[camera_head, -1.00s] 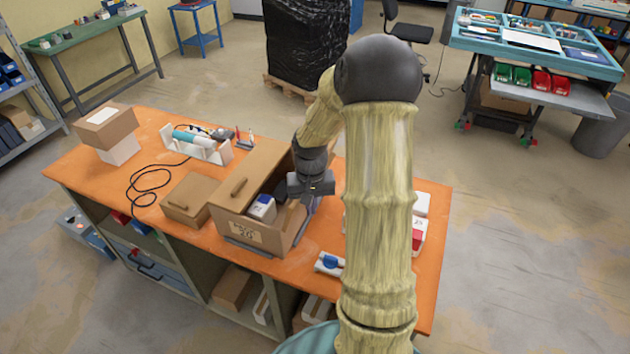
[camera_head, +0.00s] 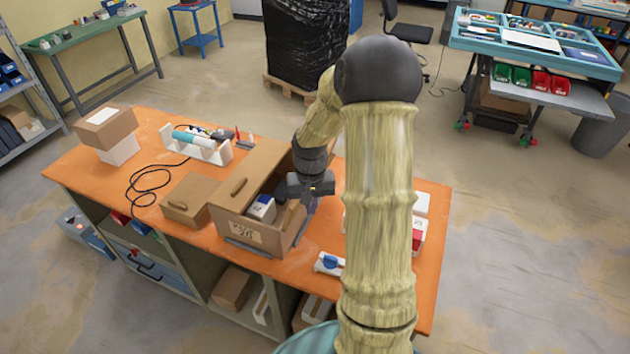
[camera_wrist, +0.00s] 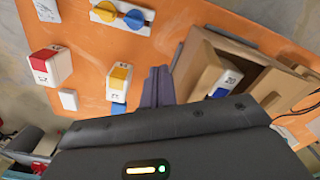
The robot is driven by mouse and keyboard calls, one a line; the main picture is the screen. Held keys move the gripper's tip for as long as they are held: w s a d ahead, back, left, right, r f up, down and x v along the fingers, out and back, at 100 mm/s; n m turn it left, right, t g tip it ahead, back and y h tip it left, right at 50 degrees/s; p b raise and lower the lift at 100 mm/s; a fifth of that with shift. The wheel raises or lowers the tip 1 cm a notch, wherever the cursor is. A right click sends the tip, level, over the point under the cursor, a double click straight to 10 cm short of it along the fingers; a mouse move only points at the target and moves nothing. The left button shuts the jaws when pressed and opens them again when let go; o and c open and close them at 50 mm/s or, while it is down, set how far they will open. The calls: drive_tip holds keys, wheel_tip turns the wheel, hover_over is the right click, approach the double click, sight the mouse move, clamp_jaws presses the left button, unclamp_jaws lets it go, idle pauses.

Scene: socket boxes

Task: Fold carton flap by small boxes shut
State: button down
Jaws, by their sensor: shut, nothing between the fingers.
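The open brown carton (camera_head: 240,230) stands on the orange table; one flap (camera_head: 240,185) with a slot stands raised on its left. The flap on the right (camera_head: 292,218), towards the small boxes, is partly hidden by my gripper, and I cannot tell its exact angle. A white and blue box (camera_head: 262,208) lies inside. My gripper (camera_head: 308,203) is shut and empty, beside the carton's right side. In the wrist view its fingers (camera_wrist: 157,88) point down between the carton (camera_wrist: 205,65) and the small boxes, a red and white one (camera_wrist: 52,66) and a yellow and white one (camera_wrist: 118,80).
A closed brown box (camera_head: 190,200) sits left of the carton, with a black cable (camera_head: 148,185) beyond it. A white holder (camera_head: 205,150) with a blue cylinder stands behind. A small white and blue item (camera_head: 329,263) lies near the front edge. My arm hides part of the table's right.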

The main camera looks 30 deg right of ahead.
drive_tip(key=shift+w, duration=0.1)
idle(0.3)
drive_tip(key=w+a+p, duration=0.1)
drive_tip(key=w+a, duration=0.5)
drive_tip(key=w, duration=0.2)
drive_tip(key=shift+a+r, duration=0.15)
drive_tip(key=shift+r, duration=0.2)
idle(0.5)
wheel_tip(320, 180, up, 9)
drive_tip(key=p, duration=0.7)
idle(0.3)
